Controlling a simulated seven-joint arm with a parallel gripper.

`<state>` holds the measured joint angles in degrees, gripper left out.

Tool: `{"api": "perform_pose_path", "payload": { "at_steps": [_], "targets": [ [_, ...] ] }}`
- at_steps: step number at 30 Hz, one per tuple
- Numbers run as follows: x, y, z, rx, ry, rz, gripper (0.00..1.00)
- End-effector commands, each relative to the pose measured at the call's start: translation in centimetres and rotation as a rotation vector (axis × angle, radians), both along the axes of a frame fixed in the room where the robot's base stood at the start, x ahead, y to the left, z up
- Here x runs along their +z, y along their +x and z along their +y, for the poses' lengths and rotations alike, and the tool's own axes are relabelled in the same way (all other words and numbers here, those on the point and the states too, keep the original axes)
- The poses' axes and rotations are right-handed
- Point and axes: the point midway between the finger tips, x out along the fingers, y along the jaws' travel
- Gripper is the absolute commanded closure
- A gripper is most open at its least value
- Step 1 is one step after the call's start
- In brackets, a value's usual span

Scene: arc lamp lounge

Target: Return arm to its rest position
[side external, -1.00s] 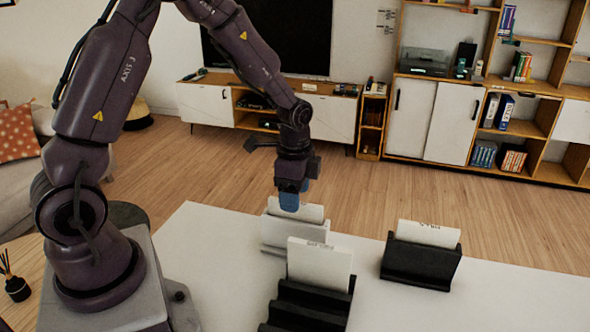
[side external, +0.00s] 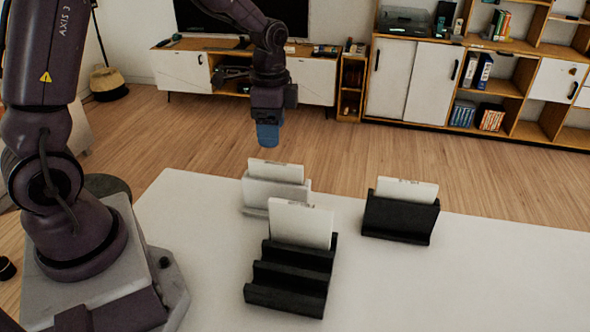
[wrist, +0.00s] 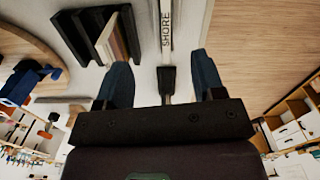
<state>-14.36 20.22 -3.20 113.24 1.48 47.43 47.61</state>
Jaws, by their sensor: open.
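My gripper (side external: 268,135) hangs fingers down above the white holder (side external: 262,193) at the back of the table, with a small gap below its blue fingertips. In the wrist view my gripper (wrist: 163,80) has its two blue fingers wide apart with nothing held between them. A white book (side external: 276,171) stands in the white holder. In the wrist view a pale spine lettered "SHORE" (wrist: 167,30) lies ahead of the finger gap. My arm is bent over the table from its base at the left.
A black stepped rack (side external: 288,280) holds a white book (side external: 301,224) in its back slot. A black holder (side external: 398,219) with another white book (side external: 407,190) stands to the right. The white table (side external: 460,285) is clear at the front right. Low cabinets and shelves stand far behind.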

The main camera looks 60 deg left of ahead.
Motion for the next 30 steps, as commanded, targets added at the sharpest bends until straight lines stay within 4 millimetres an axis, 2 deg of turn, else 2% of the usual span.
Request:
{"api": "perform_pose_path", "payload": {
  "at_steps": [2,6,11,16,21,24,30],
  "targets": [
    [-0.2,-1.3,-0.2,0.109,-0.002,0.027,0.37],
    [2.4,-3.8,-1.2,0.309,0.010,-0.001,0.37],
    [5.6,-6.5,-2.6,0.478,0.011,-0.072,0.37],
    [9.1,-10.2,-4.4,0.630,-0.018,-0.187,0.37],
    [11.6,-13.7,-5.9,0.701,-0.077,-0.317,0.37],
    [12.7,-15.0,-6.5,0.687,-0.109,-0.385,0.37],
    [14.4,-16.0,-7.2,0.650,-0.149,-0.478,0.37]
  ]
}}
